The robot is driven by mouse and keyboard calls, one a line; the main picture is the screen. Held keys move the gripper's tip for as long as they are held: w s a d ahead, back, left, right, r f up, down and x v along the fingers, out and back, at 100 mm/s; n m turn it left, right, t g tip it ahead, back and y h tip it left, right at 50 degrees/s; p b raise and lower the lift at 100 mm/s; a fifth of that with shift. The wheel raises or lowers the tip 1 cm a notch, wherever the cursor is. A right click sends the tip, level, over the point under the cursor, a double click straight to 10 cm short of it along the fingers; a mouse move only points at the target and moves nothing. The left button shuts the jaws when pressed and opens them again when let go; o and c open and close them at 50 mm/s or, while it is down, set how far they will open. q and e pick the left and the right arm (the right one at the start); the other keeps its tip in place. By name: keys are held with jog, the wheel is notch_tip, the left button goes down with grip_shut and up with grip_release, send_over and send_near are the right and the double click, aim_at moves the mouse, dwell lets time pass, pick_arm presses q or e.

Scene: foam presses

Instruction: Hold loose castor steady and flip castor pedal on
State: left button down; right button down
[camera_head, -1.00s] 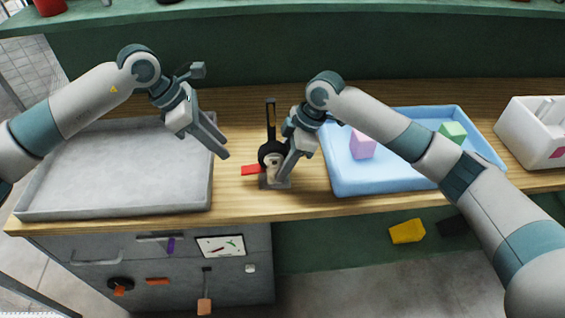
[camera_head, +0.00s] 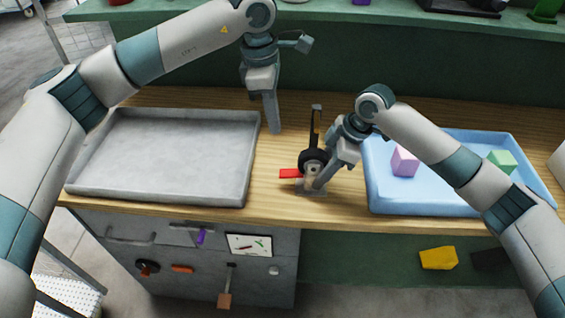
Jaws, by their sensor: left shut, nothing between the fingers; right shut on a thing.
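The castor (camera_head: 313,161) stands on the wooden bench between the two trays, with a black wheel, a grey metal base plate and a dark upright stem above it. Its red pedal (camera_head: 290,173) sticks out to the left, low down. My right gripper (camera_head: 322,184) is shut on the castor at its right side, near the base; the fingers hide part of it. My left gripper (camera_head: 274,128) is shut and empty, pointing down behind and to the left of the castor, apart from it.
A grey tray (camera_head: 160,201) lies to the left on the wooden bench (camera_head: 270,205). A blue tray (camera_head: 420,209) to the right holds a pink block (camera_head: 404,161) and a green block (camera_head: 501,161). A green shelf (camera_head: 380,17) runs along the back.

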aim_at(283, 173)
pick_arm(q)
jog(key=shift+f, duration=0.15)
jog(key=f, duration=0.4)
jog(key=d+f, duration=0.1)
jog(key=f, duration=0.4)
jog(key=d+f, duration=0.1)
jog(key=f, duration=0.3)
jog(key=shift+f, duration=0.35)
jog(key=shift+a, duration=0.1)
jog(key=shift+s+a+f+h, duration=0.1)
jog(key=shift+a+f+h, duration=0.25)
jog(key=shift+f+h, duration=0.55)
jog(key=shift+a+f+h, duration=0.1)
jog(key=shift+f+h, duration=0.15)
jog(key=shift+h, duration=0.85)
jog(key=shift+r, duration=0.2)
